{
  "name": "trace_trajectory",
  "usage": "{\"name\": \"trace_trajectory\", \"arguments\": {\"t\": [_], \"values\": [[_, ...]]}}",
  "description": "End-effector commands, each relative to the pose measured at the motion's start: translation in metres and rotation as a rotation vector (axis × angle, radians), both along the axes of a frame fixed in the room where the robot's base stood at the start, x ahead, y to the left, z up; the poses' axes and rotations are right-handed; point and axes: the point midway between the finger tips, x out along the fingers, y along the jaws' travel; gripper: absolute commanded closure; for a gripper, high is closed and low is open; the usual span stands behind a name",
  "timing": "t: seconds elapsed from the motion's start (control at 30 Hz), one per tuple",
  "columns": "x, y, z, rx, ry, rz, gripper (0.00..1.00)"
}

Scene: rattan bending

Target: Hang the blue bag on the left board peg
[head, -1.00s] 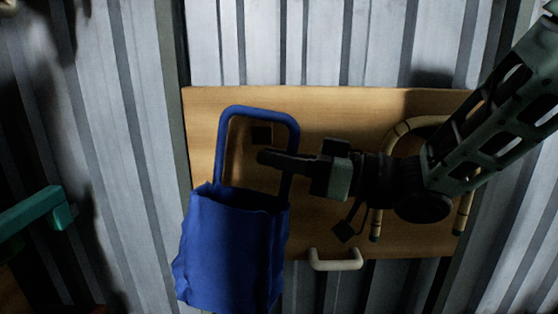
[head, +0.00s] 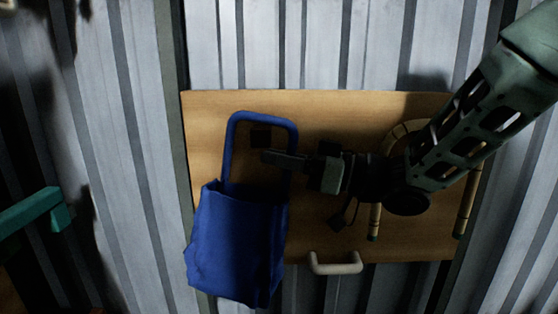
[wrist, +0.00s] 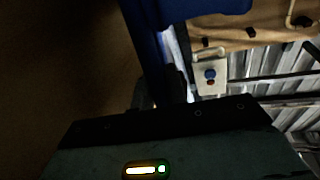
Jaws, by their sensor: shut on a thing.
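The blue bag (head: 238,245) hangs open-topped and slightly tilted at the left part of the wooden board (head: 215,110). My gripper (head: 278,158) is shut on the right side of its stiff handle loop (head: 262,117). The handle also shows in the wrist view (wrist: 146,40), running up from the fingers. The left board peg (head: 261,136), a dark square, shows inside the loop, below the top bar and above my fingertips. The top bar is apart from the peg in the picture; the depth between them is hard to tell.
A bent rattan piece (head: 463,205) is on the board's right, partly behind my arm. A pale handle (head: 336,264) sits at the board's lower edge. A teal bar (head: 40,212) stands at left.

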Motion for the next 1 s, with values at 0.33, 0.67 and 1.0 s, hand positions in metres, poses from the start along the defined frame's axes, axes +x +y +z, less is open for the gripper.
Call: {"name": "trace_trajectory", "arguments": {"t": [0.33,0.67,1.0], "values": [[-0.003,0.0023,0.0011,0.002,-0.003,0.009,1.0],[-0.0037,0.0027,0.0011,0.001,-0.003,0.011,0.61],[-0.0038,0.0033,0.0003,0.0,-0.002,0.012,0.61]]}}
